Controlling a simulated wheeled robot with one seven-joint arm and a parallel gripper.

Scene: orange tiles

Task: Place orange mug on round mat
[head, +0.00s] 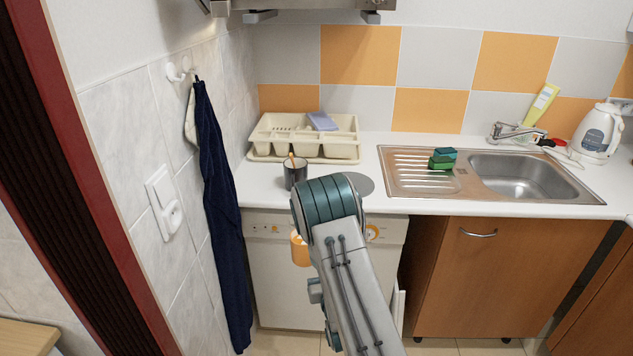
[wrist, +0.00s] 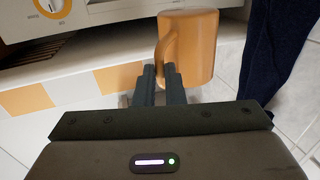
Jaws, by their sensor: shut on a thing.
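The orange mug (head: 299,250) hangs in front of the white appliance, below the counter's front edge; my arm hides part of it. In the wrist view the mug (wrist: 196,48) is close up, with its handle between the two dark fingers. My gripper (wrist: 162,72) is shut on the handle. In the head view my arm hides the fingers. The round mat (head: 362,185) is a flat grey disc on the white counter, near its front edge. My arm covers its left part, and what shows of it is bare.
A dark mug (head: 295,174) with an orange utensil stands left of the mat. Behind are a cream dish rack (head: 270,146) and, right, a steel sink (head: 520,177) with sponges (head: 442,158). A dark blue cloth (head: 222,215) hangs on the left wall.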

